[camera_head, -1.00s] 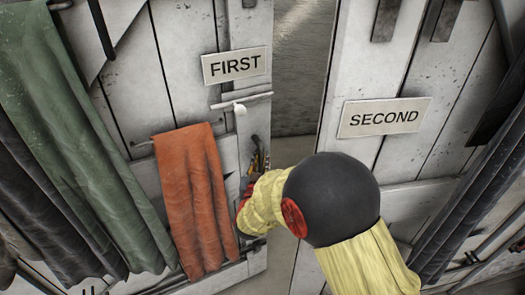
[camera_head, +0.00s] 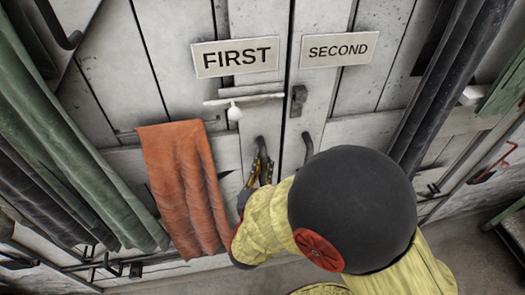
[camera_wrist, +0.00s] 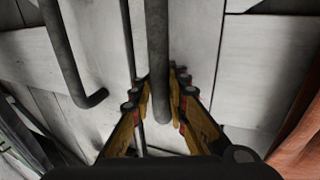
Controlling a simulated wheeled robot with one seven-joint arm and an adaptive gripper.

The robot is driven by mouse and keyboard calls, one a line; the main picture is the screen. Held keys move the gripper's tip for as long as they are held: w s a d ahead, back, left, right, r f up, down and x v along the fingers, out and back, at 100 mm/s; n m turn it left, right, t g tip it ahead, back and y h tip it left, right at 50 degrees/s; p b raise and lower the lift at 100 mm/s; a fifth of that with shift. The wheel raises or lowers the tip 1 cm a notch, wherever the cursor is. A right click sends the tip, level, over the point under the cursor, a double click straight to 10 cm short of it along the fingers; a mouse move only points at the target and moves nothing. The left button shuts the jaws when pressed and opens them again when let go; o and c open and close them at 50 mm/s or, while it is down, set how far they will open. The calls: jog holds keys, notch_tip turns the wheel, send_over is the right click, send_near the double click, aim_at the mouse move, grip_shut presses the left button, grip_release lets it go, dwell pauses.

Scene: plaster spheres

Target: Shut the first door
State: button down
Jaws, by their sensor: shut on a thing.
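The first door (camera_head: 160,70) is white, planked, and carries a sign (camera_head: 236,57) reading FIRST. Its edge now stands beside the edge of the second door (camera_head: 365,80), with only a narrow dark seam between them; I cannot tell whether it is fully closed. My gripper (camera_head: 262,165) is at the first door's dark bar handle (camera_wrist: 158,50). In the wrist view the fingers (camera_wrist: 160,95) close around this handle from both sides. In the head view my arm hides the handle's lower part.
An orange cloth (camera_head: 183,185) hangs on the first door, left of my gripper. The second door has its own dark handle (camera_head: 306,148), also in the wrist view (camera_wrist: 66,50), and a sign (camera_head: 340,49). Green cloth (camera_head: 75,150) hangs at left. A white latch bar (camera_head: 255,99) is above my gripper.

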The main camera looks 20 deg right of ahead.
jog(key=shift+s+a+f, duration=0.1)
jog(key=shift+s, duration=0.5)
jog(key=shift+s+a+f, duration=0.1)
jog(key=shift+s, duration=0.45)
jog(key=c, duration=2.2)
grip_release()
jog(key=shift+o, duration=1.4)
jog(key=shift+s+r, duration=0.15)
jog(key=shift+s, duration=0.15)
jog(key=shift+o, duration=0.8)
jog(key=shift+w, duration=0.15)
jog(key=shift+a, duration=0.1)
jog(key=shift+a, duration=0.1)
jog(key=shift+s+a, duration=0.15)
jog(key=shift+s, duration=0.2)
jog(key=v, duration=1.1)
